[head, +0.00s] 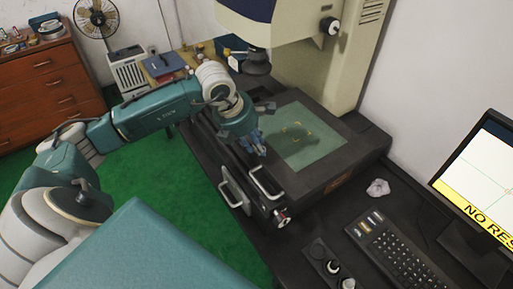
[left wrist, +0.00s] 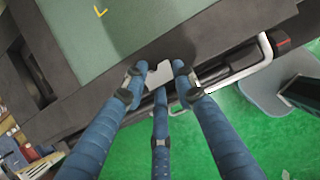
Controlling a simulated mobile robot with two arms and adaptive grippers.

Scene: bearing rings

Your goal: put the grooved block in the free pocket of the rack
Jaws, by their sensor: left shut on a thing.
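My left gripper (head: 258,150) is over the front edge of the measuring machine's dark stage, beside its glass plate. The left wrist view shows its blue fingers (left wrist: 158,88) closed in on a small light grey block (left wrist: 159,74). I cannot make out a groove on it, and the fingers hide part of it. In the head view the block is too small and covered to tell. I cannot pick out a rack with a free pocket in either view. My right gripper is not in view.
The machine's glass plate (head: 292,138) has yellow corner marks and looks empty. Metal handles (head: 268,186) stick out at the stage's front. A keyboard (head: 392,254), a crumpled pale item (head: 378,188) and a monitor (head: 485,180) stand to the right. Green floor (head: 140,165) lies left.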

